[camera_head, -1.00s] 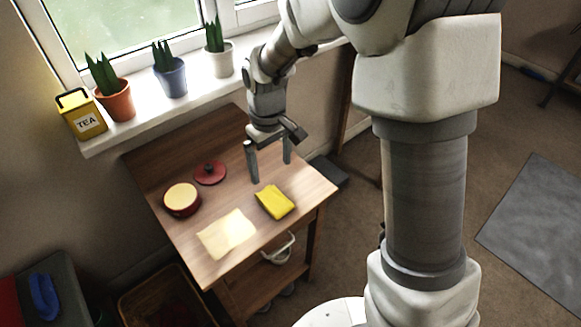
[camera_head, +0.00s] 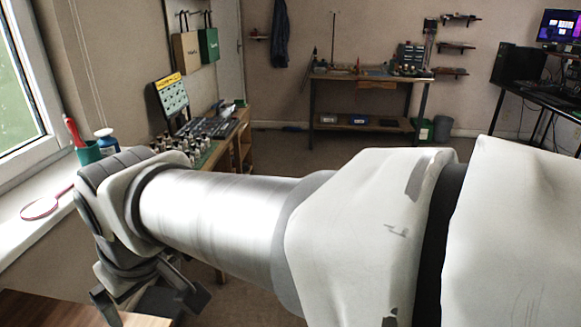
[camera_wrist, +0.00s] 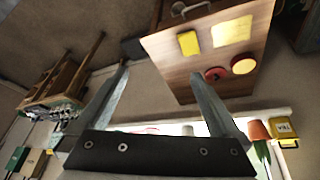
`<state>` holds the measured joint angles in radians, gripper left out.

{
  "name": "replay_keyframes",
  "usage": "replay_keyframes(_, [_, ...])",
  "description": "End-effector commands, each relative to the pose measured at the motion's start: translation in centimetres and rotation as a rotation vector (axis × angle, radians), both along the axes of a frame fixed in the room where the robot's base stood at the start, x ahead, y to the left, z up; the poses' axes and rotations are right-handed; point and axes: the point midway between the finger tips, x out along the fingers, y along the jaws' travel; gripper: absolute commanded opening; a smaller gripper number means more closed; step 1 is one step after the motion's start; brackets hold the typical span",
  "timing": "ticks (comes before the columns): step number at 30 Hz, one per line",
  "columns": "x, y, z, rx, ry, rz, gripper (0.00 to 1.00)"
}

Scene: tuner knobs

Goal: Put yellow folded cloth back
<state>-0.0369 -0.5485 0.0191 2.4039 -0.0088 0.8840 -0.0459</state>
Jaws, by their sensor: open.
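The yellow folded cloth (camera_wrist: 188,43) lies on the wooden table top (camera_wrist: 175,75), near a table edge, in the wrist view. It is beside a pale cream sheet (camera_wrist: 232,31). The head view shows only a corner of the table (camera_head: 40,312) and not the cloth. My gripper (camera_wrist: 160,76) is open and empty, its two fingers apart and well away from the cloth. It also shows at the lower left of the head view (camera_head: 148,302), partly cut off by the frame.
A red pot (camera_wrist: 243,65) and its red lid (camera_wrist: 215,73) are on the table. Potted plants and a yellow tin (camera_wrist: 284,130) stand on the sill. A side bench with tools (camera_head: 215,130) and a workbench (camera_head: 370,76) stand beyond my arm.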

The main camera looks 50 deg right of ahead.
Motion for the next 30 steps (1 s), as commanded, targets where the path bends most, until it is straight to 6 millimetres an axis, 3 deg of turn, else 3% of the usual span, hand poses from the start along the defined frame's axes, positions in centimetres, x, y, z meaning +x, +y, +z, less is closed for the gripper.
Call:
replay_keyframes(3, [-2.2,-0.8,0.5,0.020,-0.052,-0.054,1.00])
replay_keyframes(7, [-3.4,-1.2,0.6,0.035,-0.080,-0.086,1.00])
replay_keyframes(21, [-3.9,-1.3,0.9,0.041,-0.089,-0.097,1.00])
replay_keyframes(26, [-3.9,-1.3,2.7,0.040,-0.089,-0.096,1.00])
replay_keyframes(30, [-3.9,-1.3,5.8,0.040,-0.089,-0.096,1.00])
